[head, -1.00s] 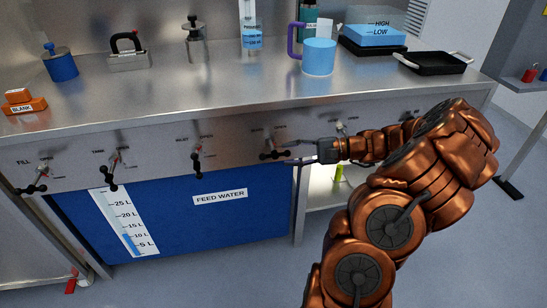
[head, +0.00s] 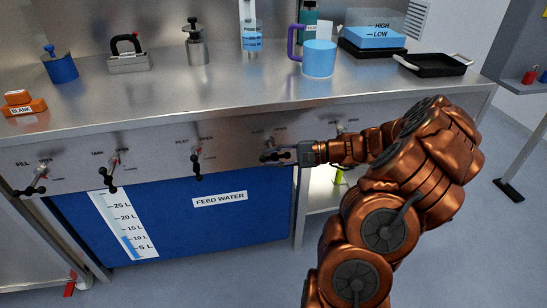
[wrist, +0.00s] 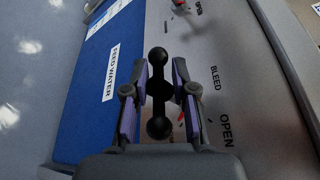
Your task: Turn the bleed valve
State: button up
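The bleed valve's black handle (wrist: 158,128) has ball ends and a round hub. It stands in front of the panel, beside the BLEED and OPEN labels. In the head view the bleed valve (head: 269,156) is the fourth from the left, its handle lying roughly level. My gripper (wrist: 159,80) is open, with one finger on each side of the handle. Gaps show between the handle and both fingers, so it is not gripped. In the head view my gripper (head: 284,154) reaches the valve from the right and hides part of it.
Other valves on the same panel include the inlet valve (head: 197,161) to the left. A blue FEED WATER tank (head: 215,225) sits below. The steel counter (head: 200,105) above holds a blue mug (head: 319,58), a black tray (head: 433,63) and other items.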

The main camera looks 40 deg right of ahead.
jog(key=shift+f, duration=0.15)
grip_shut()
jog(key=shift+s+f+n+g+h+p, duration=0.15)
jog(key=shift+n+g+h+p, duration=0.15)
jog(key=shift+g+h+p, duration=0.5)
jog(key=shift+h, duration=0.5)
jog(key=shift+f+n+g+h+p, duration=0.1)
jog(key=shift+n+g+h+p, duration=0.2)
jog(key=shift+g+h+p, duration=0.4)
jog(key=shift+h+p, duration=0.6)
jog(key=shift+h, duration=0.2)
jog(key=shift+n+g+h+p, duration=0.3)
jog(key=shift+g, duration=0.1)
jog(key=shift+d+n+g+h+p, duration=0.15)
jog(key=shift+g+h+p, duration=0.4)
jog(key=shift+h+p, duration=0.65)
jog(key=shift+n+g+h+p, duration=0.25)
jog(key=shift+g+h+p, duration=0.3)
jog(key=shift+h+p, duration=0.65)
jog(key=shift+d+n+g+h+p, duration=0.15)
jog(key=shift+n+g+h+p, duration=0.15)
jog(key=shift+g+h+p, duration=0.9)
jog(key=shift+r+h+p, duration=0.2)
jog(key=shift+h+p, duration=0.4)
jog(key=shift+h, duration=0.6)
